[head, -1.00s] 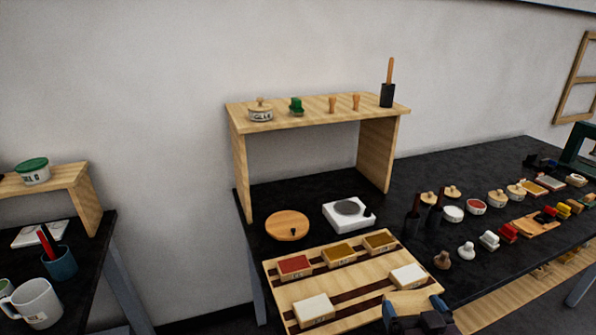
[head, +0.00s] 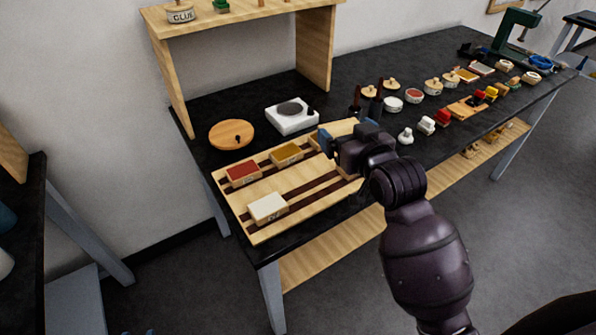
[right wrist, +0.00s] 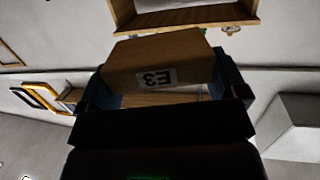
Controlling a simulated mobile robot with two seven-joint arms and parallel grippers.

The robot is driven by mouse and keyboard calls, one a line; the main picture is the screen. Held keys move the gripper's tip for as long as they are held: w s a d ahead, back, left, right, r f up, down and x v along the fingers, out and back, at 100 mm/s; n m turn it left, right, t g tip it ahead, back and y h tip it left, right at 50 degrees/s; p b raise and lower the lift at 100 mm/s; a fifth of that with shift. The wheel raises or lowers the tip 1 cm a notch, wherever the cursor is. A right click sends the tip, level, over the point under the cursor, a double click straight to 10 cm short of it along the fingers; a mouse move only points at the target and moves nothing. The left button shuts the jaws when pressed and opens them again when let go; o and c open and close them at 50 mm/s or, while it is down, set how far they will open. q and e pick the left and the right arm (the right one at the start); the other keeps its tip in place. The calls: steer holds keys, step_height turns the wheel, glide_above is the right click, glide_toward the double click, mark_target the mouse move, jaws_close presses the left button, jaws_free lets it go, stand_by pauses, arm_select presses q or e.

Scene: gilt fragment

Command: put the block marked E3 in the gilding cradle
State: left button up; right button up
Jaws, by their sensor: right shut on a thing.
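The block marked E3 (right wrist: 150,58) is tan with a black-on-white label, which reads upside down in the right wrist view. My right gripper (right wrist: 165,85) is shut on it, with a blue finger on each side. In the head view my right gripper (head: 347,140) is over the right end of a pale wooden board with dark strips (head: 240,207), which looks like the gilding cradle. The block is mostly hidden there by the gripper. I cannot tell whether it touches the board. My left gripper does not show.
On the board are a red-topped block (head: 243,173), a gold-topped block (head: 286,154) and a white-topped block (head: 267,208). Behind are a round wooden lid (head: 231,134) and a white hotplate (head: 292,116). Stamps and jars (head: 405,136) stand to the right.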

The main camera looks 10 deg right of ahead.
steer(key=w+r+y, duration=0.1)
steer(key=w+r+n, duration=0.1)
steer(key=w, duration=0.1)
steer(key=shift+w+d+n+y+b, duration=0.1)
steer(key=shift+n+y+b, duration=0.2)
steer(key=shift+y, duration=0.1)
steer(key=shift+w+d+f+g+y, duration=0.1)
steer(key=shift+w+f+g+y, duration=0.05)
steer(key=shift+w+g+y, duration=0.2)
steer(key=b, duration=0.2)
glide_above(331, 194)
steer(key=shift+n+y, duration=0.35)
steer(key=shift+n, duration=0.05)
step_height(331, 194, down, 16)
steer(key=shift+f, duration=1.1)
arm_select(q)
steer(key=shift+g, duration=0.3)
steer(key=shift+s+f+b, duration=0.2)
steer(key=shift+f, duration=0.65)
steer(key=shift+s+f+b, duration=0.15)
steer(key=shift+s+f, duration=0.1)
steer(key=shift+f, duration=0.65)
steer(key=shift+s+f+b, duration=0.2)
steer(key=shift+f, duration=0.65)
arm_select(e)
steer(key=shift+w+f, duration=0.1)
steer(key=shift+f, duration=1.6)
steer(key=shift+f, duration=0.15)
steer(key=o, duration=0.6)
